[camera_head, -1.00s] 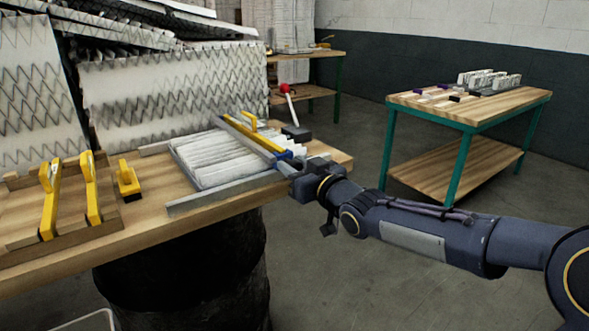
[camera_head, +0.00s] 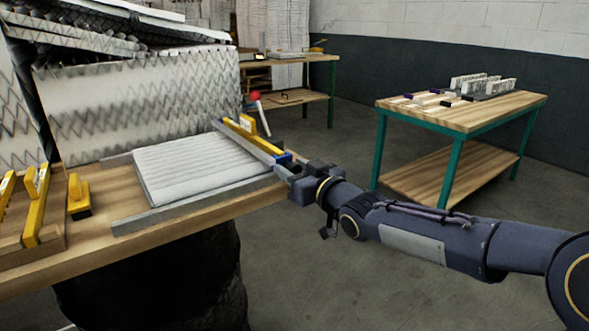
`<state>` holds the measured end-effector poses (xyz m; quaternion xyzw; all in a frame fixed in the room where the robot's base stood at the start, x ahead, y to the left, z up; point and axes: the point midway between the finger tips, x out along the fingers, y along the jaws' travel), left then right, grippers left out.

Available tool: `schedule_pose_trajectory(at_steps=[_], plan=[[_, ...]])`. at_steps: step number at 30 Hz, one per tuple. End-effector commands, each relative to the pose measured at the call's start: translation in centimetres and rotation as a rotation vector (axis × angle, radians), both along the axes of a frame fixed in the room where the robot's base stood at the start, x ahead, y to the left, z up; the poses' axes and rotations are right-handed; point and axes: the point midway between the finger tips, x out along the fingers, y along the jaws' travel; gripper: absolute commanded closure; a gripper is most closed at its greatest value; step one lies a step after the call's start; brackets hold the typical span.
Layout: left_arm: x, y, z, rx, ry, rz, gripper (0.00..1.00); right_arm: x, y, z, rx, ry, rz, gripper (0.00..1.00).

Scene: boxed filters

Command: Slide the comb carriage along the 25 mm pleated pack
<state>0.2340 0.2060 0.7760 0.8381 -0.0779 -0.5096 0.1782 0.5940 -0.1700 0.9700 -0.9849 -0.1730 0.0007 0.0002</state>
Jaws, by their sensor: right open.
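The white pleated pack (camera_head: 195,168) lies flat between two grey rails on the wooden bench, its pleats in even rows. My right gripper (camera_head: 286,167) is at that near end, close around or against the blue part. It is open; whether its fingers touch the carriage cannot be told. My left gripper is not in view.
Yellow clamps (camera_head: 37,205) and a yellow block (camera_head: 79,196) stand left of the pack. Large pleated filters (camera_head: 140,90) rise behind it. A red-knobbed lever (camera_head: 256,98) is beyond the carriage. A green-legged table (camera_head: 460,115) stands right, with open floor between.

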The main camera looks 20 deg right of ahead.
Motion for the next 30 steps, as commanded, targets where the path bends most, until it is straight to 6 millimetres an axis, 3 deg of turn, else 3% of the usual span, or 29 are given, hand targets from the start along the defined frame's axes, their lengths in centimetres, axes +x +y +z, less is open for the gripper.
schedule_pose_trajectory(at_steps=[11, 24, 30], plan=[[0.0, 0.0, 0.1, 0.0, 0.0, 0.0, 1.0, -0.2, -0.1, 0.1, 0.0, -0.002, 0.0, 0.48], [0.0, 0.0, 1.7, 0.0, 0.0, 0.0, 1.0, -6.3, -2.3, 0.3, -0.002, -0.002, -0.002, 0.48], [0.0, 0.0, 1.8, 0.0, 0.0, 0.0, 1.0, -7.4, -2.7, 0.0, -0.001, 0.0, 0.0, 0.48]])
